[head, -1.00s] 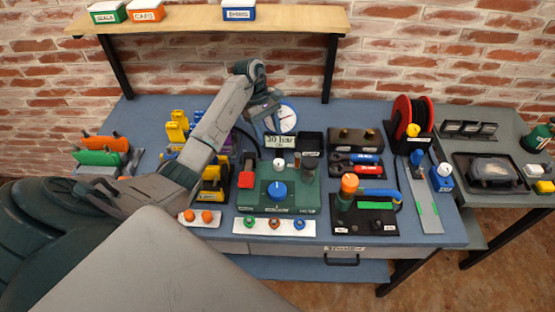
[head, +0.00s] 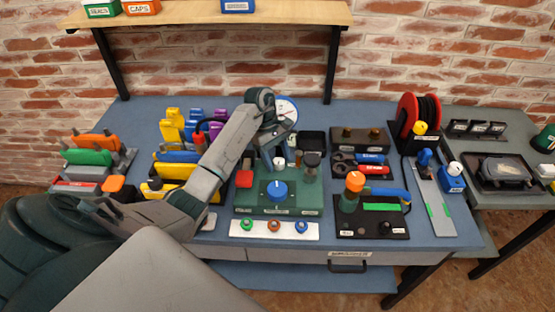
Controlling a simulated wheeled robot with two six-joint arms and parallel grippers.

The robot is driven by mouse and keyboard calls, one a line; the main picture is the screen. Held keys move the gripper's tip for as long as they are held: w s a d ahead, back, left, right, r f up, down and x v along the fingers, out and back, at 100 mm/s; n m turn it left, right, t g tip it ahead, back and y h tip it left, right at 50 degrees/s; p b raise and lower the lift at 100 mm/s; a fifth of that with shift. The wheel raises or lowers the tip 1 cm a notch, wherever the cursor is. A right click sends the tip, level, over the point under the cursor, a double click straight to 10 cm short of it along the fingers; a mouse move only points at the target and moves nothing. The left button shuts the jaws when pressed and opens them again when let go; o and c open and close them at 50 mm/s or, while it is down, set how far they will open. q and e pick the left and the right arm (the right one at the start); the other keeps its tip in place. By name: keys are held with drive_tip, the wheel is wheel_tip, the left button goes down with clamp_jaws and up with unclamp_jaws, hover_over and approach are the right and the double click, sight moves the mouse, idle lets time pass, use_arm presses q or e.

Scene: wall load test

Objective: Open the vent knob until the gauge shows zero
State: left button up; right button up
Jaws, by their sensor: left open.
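The green pump unit (head: 246,200) stands at the front middle of the bench. It has a large blue knob (head: 277,190) on top and a small white-topped knob (head: 279,162) behind it. I cannot read which is the vent knob. The round white gauge (head: 288,108) with a blue rim stands behind the unit, partly covered by my left arm; its needle is too small to read. My left gripper (head: 282,146) is open, pointing down just behind and above the white-topped knob. Contact cannot be made out. My right gripper is out of view.
A red block (head: 245,178) and a grey cylinder (head: 312,162) flank the white-topped knob. A strip with coloured buttons (head: 260,230) lies in front. A black board (head: 372,225) with an orange-topped valve stands to the right. Yellow and blue clamps (head: 172,172) crowd the left.

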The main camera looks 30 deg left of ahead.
use_arm(q)
drive_tip(key=shift+c, duration=0.4)
drive_tip(key=c, duration=0.9)
